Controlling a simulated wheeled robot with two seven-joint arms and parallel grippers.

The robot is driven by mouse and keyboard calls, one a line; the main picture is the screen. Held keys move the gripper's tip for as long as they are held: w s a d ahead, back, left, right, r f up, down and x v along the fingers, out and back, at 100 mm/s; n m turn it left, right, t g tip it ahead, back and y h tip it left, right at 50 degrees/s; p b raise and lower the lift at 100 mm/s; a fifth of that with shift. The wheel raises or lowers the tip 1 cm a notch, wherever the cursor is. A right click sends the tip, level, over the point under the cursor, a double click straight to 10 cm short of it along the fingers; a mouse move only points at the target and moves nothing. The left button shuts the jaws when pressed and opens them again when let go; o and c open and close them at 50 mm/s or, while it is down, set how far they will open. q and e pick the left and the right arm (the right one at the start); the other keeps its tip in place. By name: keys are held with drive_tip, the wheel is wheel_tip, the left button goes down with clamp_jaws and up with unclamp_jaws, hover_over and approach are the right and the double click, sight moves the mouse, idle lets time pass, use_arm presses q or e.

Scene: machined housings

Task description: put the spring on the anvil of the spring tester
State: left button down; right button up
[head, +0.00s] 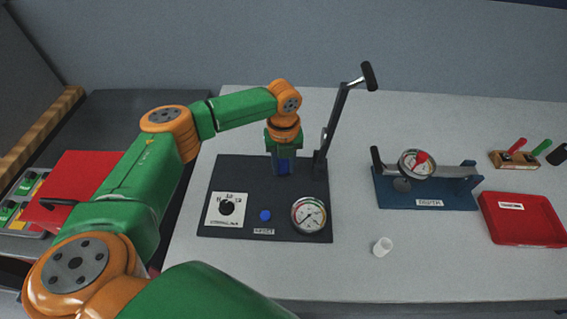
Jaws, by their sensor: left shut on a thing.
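The spring tester has a dark base (262,190) with a round dial gauge (309,214), a white knob plate, a blue button and an upright lever (334,120) with a black handle. My left gripper (285,172) points down over the back of the base, just left of the lever. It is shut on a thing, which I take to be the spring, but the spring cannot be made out. The anvil is also hidden behind the hand and a dark blue part there. My right gripper is not in view.
A blue fixture (425,196) with a dial stands to the right. A small white cylinder (382,247) lies in front of it. A red tray (522,220) and a wooden block (516,160) with red and green handles are farther right. The front of the bench is mostly clear.

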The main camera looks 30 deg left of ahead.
use_arm(q)
drive_tip(key=c, duration=0.6)
unclamp_jaws()
drive_tip(key=shift+f, duration=0.1)
drive_tip(key=shift+o, duration=0.2)
wheel_tip(320, 180, up, 12)
drive_tip(key=b, duration=0.1)
drive_tip(key=shift+r, duration=0.2)
